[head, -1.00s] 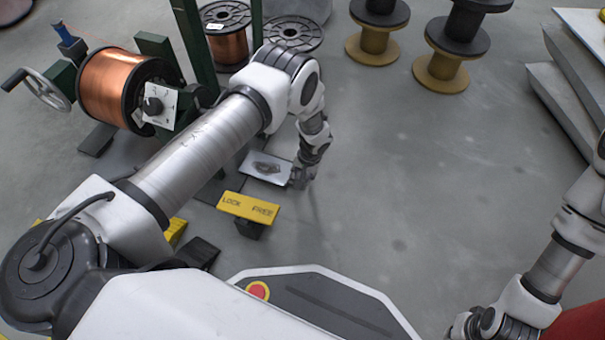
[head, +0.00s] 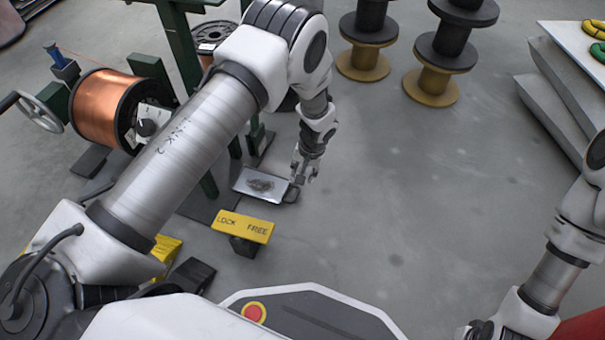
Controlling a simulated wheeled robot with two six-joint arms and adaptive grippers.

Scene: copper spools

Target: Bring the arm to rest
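My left arm reaches in from the left, and its gripper (head: 305,172) points down just right of a grey plate (head: 262,185) with a dark patch and a dark handle-like end. The fingers look apart, with nothing visible between them, and the gripper seems clear of the plate. My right arm comes in at the right edge and bends down to the bottom right.
A copper spool (head: 101,107) sits in a green stand with a hand wheel (head: 38,112). A yellow "LOCK FREE" pedal (head: 243,227) lies in front. Dark and yellow spools (head: 364,62) stand at the back. Grey slabs (head: 560,95) are stacked at right. The middle floor is clear.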

